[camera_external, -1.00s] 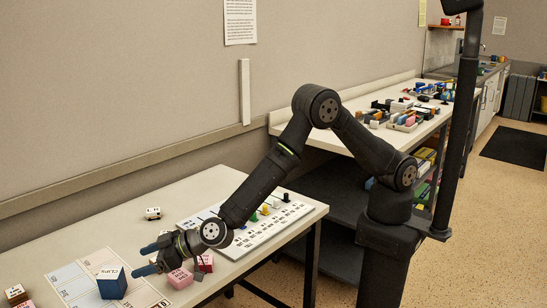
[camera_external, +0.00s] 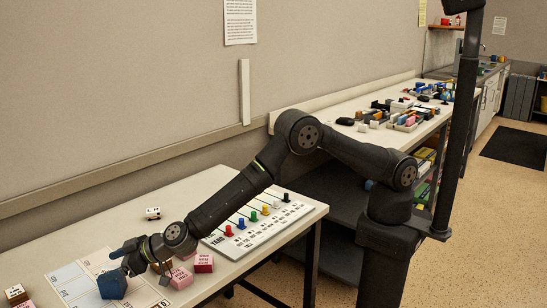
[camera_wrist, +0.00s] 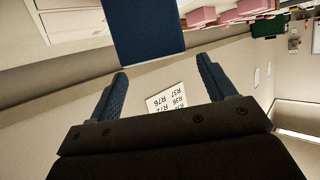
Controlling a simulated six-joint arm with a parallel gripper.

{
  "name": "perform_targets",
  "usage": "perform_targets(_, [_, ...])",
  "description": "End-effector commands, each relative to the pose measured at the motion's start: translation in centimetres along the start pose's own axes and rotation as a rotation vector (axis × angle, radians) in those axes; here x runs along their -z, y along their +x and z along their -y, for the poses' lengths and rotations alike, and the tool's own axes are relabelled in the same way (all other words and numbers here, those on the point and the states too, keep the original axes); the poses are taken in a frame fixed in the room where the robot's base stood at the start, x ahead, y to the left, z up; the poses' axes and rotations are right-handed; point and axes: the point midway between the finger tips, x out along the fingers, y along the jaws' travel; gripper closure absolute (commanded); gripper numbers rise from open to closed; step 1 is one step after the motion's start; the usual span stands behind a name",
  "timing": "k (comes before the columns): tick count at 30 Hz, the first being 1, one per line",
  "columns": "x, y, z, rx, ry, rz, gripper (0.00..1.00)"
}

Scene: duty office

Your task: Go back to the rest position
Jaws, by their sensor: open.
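My gripper (camera_external: 118,262) is at the left end of my outstretched arm, low over the near table, right by the top of a dark blue box (camera_external: 112,287). In the wrist view my gripper (camera_wrist: 161,70) has its two blue fingers spread apart. The blue box (camera_wrist: 146,32) stands beyond the fingertips there, with its near edge roughly level with the gap. Nothing is clamped between the fingers. I cannot tell whether a finger touches the box. Its white top does not show in the external view.
Pink blocks (camera_external: 204,262) sit right of my gripper. A printed sheet (camera_external: 70,284) lies around the blue box. A white board with coloured pegs (camera_external: 262,225) lies farther right. A small white block (camera_external: 153,213) stands near the wall. A second table holds several small items (camera_external: 405,118).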

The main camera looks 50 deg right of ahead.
Motion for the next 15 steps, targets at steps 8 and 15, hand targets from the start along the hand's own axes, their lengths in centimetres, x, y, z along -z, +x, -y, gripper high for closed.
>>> perform_targets(8, [0.1, -0.1, 0.0, 0.0, 0.001, 0.0, 0.24])
perform_targets(15, [-1.1, 0.4, 0.0, 0.0, 0.0, 0.002, 0.24])
